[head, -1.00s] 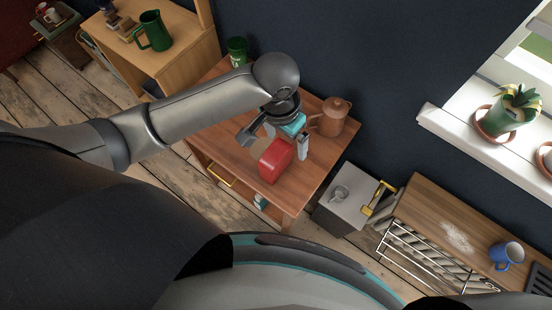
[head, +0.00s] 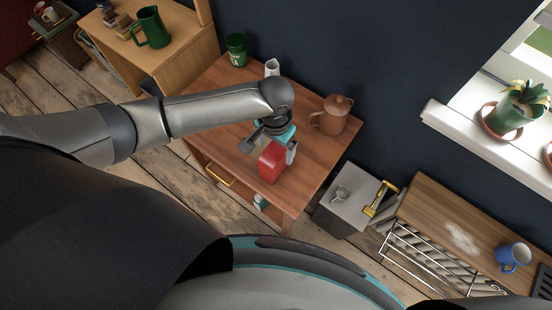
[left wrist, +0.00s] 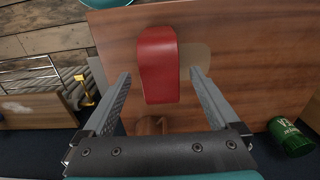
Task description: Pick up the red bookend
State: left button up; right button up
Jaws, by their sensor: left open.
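The red bookend (head: 271,164) stands on the wooden table near its front edge. In the left wrist view the bookend (left wrist: 157,62) is a red block with a rounded edge, between the two fingers as seen from above. My left gripper (head: 270,152) is over the bookend with its jaws open. In the left wrist view the open fingers (left wrist: 158,76) lie one on each side of it with gaps. The gripper and wrist hide part of the bookend in the head view. My right gripper is not in view.
A brown lidded pot (head: 333,116) stands on the table to the right. A flat tan shape (left wrist: 198,60) lies beside the bookend. The left part of the tabletop is clear.

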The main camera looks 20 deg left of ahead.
pick_arm(q)
jog(key=f, duration=0.2)
jog(key=f+b, duration=0.1)
jog(key=f, duration=0.2)
jog(key=shift+w+d+f+b, duration=0.1)
jog(key=shift+w+f+b, duration=0.1)
jog(key=shift+b, duration=0.1)
jog(key=shift+r, duration=0.1)
grip_shut()
dwell(0.5)
jog(key=shift+w, duration=0.1)
